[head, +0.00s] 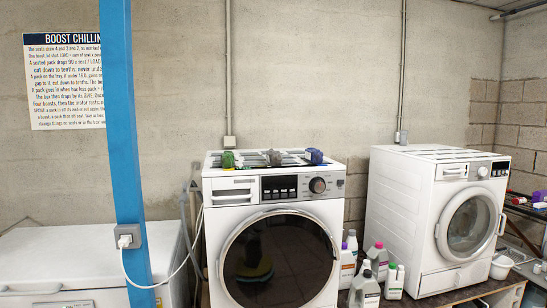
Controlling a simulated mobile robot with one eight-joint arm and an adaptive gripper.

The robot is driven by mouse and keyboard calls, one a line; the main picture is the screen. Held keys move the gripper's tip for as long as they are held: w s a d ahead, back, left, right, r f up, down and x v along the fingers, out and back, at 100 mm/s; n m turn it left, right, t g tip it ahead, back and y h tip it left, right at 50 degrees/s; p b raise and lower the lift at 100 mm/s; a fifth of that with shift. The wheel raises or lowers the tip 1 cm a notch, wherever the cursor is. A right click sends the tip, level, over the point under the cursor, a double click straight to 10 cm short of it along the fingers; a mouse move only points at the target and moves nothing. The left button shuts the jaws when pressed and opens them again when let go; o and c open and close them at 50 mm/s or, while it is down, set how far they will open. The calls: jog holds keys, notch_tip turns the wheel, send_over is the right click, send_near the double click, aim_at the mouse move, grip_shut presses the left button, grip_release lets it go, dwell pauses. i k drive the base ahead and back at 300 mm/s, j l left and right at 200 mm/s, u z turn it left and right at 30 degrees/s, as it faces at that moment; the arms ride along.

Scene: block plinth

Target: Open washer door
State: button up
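A white washer (328,192) stands in the middle of the head view, facing me. Its large round door (278,260) has dark glass and a pale rim, and it looks shut. The bottom of the door is cut off by the picture edge. A second white washer (405,215) stands to the right, turned at an angle. Its round glass door (468,225) also looks shut, with a handle (502,224) at its right edge. My gripper is not in view.
A blue post (124,130) with a socket and plugged-in white cable stands at left, before a white chest (60,255). Several bottles (365,290) stand between the washers. Small items (275,158) lie on the middle washer. A white bowl (501,267) sits at right.

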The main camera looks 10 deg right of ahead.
aim_at(278, 256)
jog(key=i+j+z, duration=0.15)
jog(key=j, duration=0.35)
jog(key=i+j+z, duration=0.15)
jog(key=j, duration=0.35)
jog(key=i+j+z, duration=0.15)
jog(key=i+j, duration=0.15)
jog(key=j, duration=0.25)
jog(key=i+j+z, duration=0.15)
jog(key=j, duration=0.35)
jog(key=i+j+z, duration=0.15)
jog(key=j, duration=0.45)
jog(key=j+z, duration=0.15)
jog(key=j, duration=0.4)
